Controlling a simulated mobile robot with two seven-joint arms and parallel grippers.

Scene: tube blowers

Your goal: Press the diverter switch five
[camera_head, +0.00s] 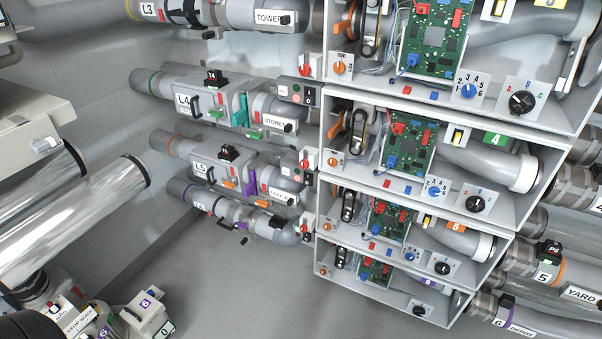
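The unit with the orange 5 label (457,227) is an open grey box in the right-hand stack, below the box with the green 4. A small yellow-edged switch (428,220) sits just left of that label; its position is too small to read. A blue knob (410,257) and a black knob (442,268) are on the box's front plate. The L5 pipe unit (205,168) is to the left, with an orange band. No gripper can be made out in this view.
The box with the green 4 label (495,139) is above and a smaller box (375,272) is below. Silver cylinders (75,225) and a small labelled panel (150,312) occupy the left. Pipes marked 5 YARD (547,277) are at right. The grey floor (250,290) is clear at lower middle.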

